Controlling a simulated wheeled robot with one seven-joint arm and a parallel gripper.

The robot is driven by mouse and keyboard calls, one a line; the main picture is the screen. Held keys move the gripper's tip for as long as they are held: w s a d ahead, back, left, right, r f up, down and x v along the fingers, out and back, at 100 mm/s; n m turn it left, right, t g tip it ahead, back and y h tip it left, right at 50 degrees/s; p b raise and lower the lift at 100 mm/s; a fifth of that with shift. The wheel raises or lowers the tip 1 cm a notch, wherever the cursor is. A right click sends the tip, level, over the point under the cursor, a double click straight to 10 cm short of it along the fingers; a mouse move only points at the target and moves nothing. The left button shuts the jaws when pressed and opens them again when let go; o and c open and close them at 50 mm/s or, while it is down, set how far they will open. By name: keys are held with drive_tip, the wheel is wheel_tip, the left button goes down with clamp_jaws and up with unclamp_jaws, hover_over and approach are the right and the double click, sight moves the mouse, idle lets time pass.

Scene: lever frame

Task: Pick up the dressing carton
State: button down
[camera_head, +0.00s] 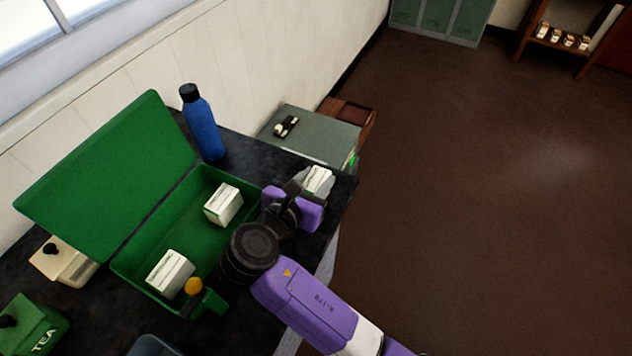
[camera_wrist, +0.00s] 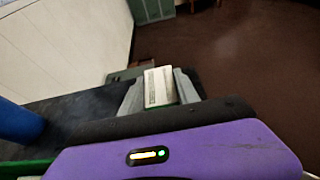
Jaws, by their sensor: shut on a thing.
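A white dressing carton with printed lines (camera_head: 317,179) is between the fingers of my gripper (camera_head: 314,184), near the right end of the dark worktop. In the wrist view the carton (camera_wrist: 159,87) sits between the two grey fingers of my gripper (camera_wrist: 160,92), which is shut on it. A green case (camera_head: 125,268) stands open on the worktop, its lid tilted back to the left. Two similar white cartons lie in it, one at the far end (camera_head: 223,204) and one at the near end (camera_head: 170,272). My wrist hides part of the case's right side.
A blue bottle (camera_head: 203,128) stands behind the case; it also shows in the wrist view (camera_wrist: 18,123). A green TEA tin (camera_head: 35,325) and a cream container (camera_head: 66,262) stand at the left. A grey cabinet (camera_head: 330,137) is beyond the worktop (camera_head: 240,150). Open floor lies right.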

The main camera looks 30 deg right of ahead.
sight(317, 180)
wheel_tip(317, 180, up, 19)
drive_tip(key=p, duration=0.1)
